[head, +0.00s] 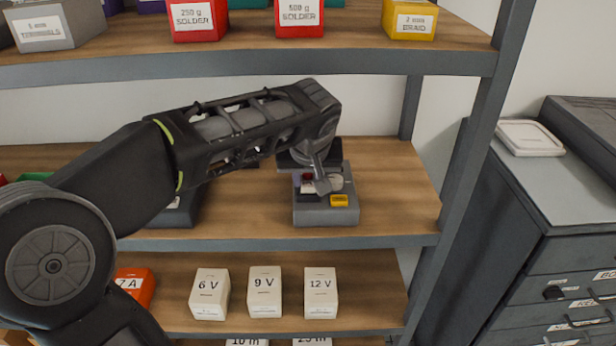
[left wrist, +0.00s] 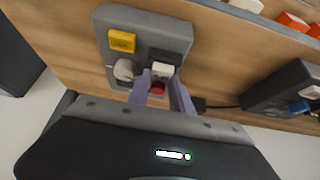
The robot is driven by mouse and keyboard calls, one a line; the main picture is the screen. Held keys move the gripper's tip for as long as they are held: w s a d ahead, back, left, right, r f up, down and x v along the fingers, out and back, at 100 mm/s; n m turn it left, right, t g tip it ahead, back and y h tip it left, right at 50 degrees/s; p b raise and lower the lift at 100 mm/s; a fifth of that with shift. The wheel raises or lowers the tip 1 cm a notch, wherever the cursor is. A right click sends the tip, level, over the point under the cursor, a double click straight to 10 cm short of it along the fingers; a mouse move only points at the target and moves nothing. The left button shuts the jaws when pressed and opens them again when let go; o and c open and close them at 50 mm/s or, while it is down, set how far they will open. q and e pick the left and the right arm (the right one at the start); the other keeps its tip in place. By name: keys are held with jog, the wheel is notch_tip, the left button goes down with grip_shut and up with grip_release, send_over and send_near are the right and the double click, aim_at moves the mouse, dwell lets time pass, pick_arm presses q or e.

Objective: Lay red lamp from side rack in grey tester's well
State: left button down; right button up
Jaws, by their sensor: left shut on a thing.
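The grey tester (head: 325,215) stands on the middle shelf, with a yellow button and a light knob on its top. It also shows in the left wrist view (left wrist: 150,20). My left gripper (head: 318,183) is over the tester's top, pointing down. In the left wrist view its fingers (left wrist: 161,84) are closed about the red lamp (left wrist: 157,88), beside a white part. The lamp shows in the head view as a small dark red spot (head: 307,177). The fingers hide the well, and I cannot tell whether the lamp touches it. My right gripper is not in view.
A dark device (left wrist: 285,95) with a blue button stands on the same shelf, left of the tester in the head view. White boxes (head: 265,292) stand on the shelf below. The upper shelf (head: 250,65) is above my arm. Shelf right of the tester is clear.

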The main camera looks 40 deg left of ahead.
pick_arm(q)
jog(key=shift+f+b, duration=0.15)
jog(key=shift+b, duration=0.15)
dwell(0.6)
jog(key=c, duration=1.1)
grip_release()
jog(key=shift+o, duration=0.2)
jog(key=shift+r+p, duration=2.3)
jog(key=shift+r, duration=1.3)
jog(key=shift+r, duration=0.15)
